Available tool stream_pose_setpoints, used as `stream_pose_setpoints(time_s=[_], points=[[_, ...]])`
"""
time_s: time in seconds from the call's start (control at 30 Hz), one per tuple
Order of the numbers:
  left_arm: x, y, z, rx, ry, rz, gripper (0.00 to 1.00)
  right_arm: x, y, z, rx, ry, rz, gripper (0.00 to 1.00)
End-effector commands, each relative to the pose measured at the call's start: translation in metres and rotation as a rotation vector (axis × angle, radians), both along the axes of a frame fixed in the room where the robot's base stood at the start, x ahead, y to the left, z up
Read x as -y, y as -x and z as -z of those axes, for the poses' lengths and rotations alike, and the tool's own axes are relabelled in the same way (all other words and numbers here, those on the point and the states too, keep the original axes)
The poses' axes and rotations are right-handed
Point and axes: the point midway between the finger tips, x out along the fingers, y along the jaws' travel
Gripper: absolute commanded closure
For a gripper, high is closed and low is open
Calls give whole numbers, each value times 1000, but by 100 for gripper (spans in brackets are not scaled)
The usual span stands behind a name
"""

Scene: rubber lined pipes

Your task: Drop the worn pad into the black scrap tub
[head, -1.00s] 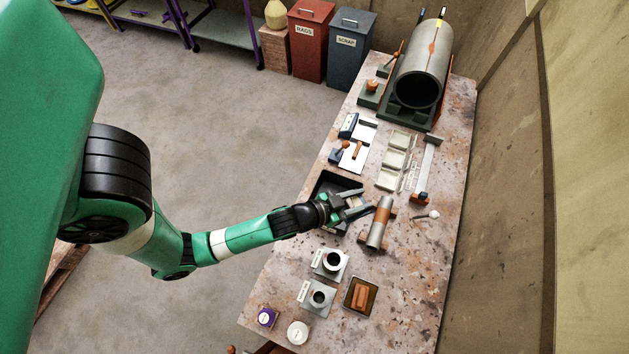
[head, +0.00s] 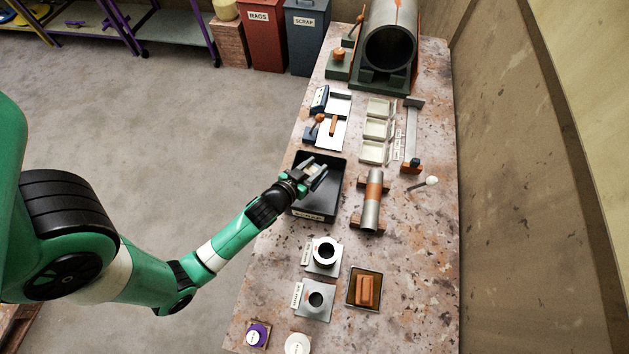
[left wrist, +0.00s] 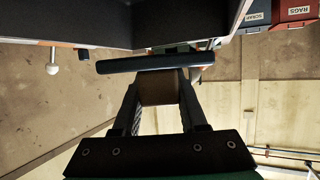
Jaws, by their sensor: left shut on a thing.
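The black scrap tub (head: 324,200) stands on the bench, its SCRAP label on the near wall. My left gripper (head: 314,176) is over the tub's opening in the head view. In the left wrist view its fingers (left wrist: 160,100) are shut on a tan block (left wrist: 161,87) with a dark bar (left wrist: 155,61) across its far end, which looks like the worn pad. The tub's dark wall (left wrist: 75,20) fills the upper left there. The height above the tub floor is hard to judge. My right gripper is not in view.
A pipe with an orange band (head: 374,187) lies on cradles just right of the tub. White trays (head: 378,130) and a large pipe (head: 390,45) stand beyond. Nearer are two cup stations (head: 322,283) and a brown tray (head: 375,300). A floor bin (head: 306,40) is also labelled SCRAP.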

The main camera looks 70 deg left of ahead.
Motion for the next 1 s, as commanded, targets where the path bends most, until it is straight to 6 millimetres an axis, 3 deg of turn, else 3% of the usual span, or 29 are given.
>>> stream_pose_setpoints(time_s=[0.03,0.13,0.47,0.5,0.67,1.0], points=[[0,0,15,0,0,0,100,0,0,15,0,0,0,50],[0,0,25,1,-1,0,100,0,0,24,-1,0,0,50],[0,0,27,1,-1,1,100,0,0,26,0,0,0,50],[0,0,27,1,-1,1,53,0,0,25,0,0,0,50],[0,0,27,0,0,1,24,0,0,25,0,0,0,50],[2,2,26,-1,0,1,23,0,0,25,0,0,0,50]])
